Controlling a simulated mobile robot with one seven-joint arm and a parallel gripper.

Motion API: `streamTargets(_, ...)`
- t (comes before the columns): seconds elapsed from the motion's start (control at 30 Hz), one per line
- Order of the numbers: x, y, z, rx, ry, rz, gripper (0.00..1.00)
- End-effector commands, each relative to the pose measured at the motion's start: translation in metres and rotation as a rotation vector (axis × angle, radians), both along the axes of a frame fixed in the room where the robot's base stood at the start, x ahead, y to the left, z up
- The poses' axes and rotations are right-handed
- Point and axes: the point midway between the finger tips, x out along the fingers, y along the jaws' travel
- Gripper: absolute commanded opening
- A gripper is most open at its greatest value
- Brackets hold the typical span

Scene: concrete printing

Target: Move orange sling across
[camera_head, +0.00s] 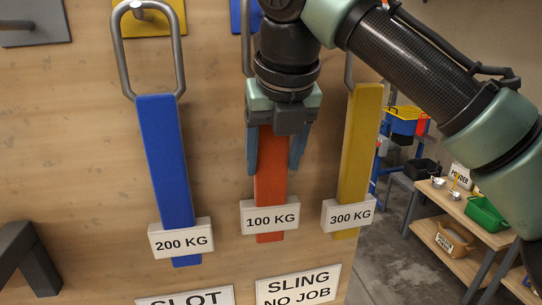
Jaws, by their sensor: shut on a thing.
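The orange sling (271,185) hangs upright in the middle of the wooden board, with a white tag (270,216) reading 100 KG near its lower end. My gripper (273,165) is over its upper part, one finger on each side, shut on it. The top of the orange sling is hidden behind my gripper and wrist; part of a metal ring (246,45) shows beside my wrist. I cannot tell whether it hangs on a hook.
A blue 200 KG sling (165,170) hangs by its ring from a peg at left. A yellow 300 KG sling (359,150) hangs close at right. Signs (298,287) are at the board's bottom. A dark bracket (28,258) juts out at lower left. Shelves (465,215) stand beyond the board.

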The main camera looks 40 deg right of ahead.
Motion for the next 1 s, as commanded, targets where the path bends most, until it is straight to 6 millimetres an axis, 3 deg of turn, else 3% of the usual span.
streamTargets(1.0,-0.061,0.035,0.005,-0.013,-0.010,-0.002,0.00)
